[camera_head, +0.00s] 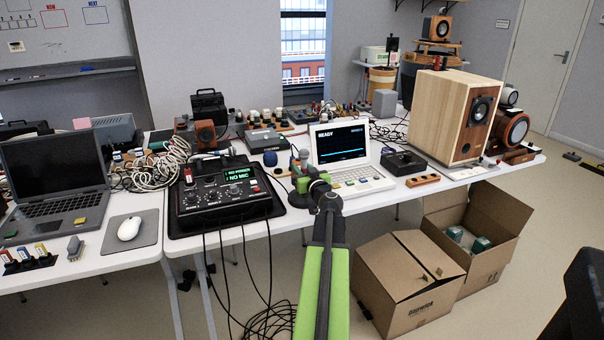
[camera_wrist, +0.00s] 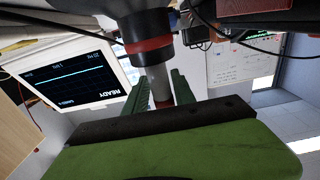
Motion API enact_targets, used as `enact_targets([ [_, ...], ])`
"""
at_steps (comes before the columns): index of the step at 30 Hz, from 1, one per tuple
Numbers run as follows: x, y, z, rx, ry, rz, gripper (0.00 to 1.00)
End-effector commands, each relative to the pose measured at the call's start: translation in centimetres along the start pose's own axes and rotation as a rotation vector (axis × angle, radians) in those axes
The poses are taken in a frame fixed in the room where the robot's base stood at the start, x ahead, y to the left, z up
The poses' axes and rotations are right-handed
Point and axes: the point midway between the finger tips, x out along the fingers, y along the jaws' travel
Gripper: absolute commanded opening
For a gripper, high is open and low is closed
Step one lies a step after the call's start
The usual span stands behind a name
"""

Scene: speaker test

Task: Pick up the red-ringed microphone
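The red-ringed microphone (camera_wrist: 148,47) is close in front of my gripper in the wrist view. The stem lies between the two green fingers of my gripper (camera_wrist: 161,90), with little room on either side. I cannot tell whether the fingers touch it. In the head view my gripper (camera_head: 301,168) is at the table just left of the white laptop, and my arm hides part of this spot. The wrist view is upside down.
The white laptop (camera_head: 345,158) reads READY, close to the right of my gripper. A mixer (camera_head: 225,197) showing NO MIC lies to the left. A blue ball-shaped thing (camera_head: 270,159) stands beside my gripper. A wooden speaker (camera_head: 440,115) stands at right; open cartons (camera_head: 405,285) lie on the floor.

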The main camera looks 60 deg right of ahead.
Motion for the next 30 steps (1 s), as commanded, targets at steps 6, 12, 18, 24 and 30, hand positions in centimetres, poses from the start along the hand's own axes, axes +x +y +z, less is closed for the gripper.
enact_targets([
  [6, 0.1, -0.4, 0.0, 0.000, 0.000, -0.004, 0.01],
  [12, 0.1, -0.5, 0.0, 0.000, 0.000, -0.006, 0.00],
  [18, 0.1, -0.6, 0.0, 0.000, 0.000, -0.007, 0.00],
  [24, 0.1, -0.6, -1.3, 0.000, 0.000, -0.007, 0.00],
  [30, 0.1, -0.6, -5.1, 0.000, 0.000, -0.007, 0.00],
])
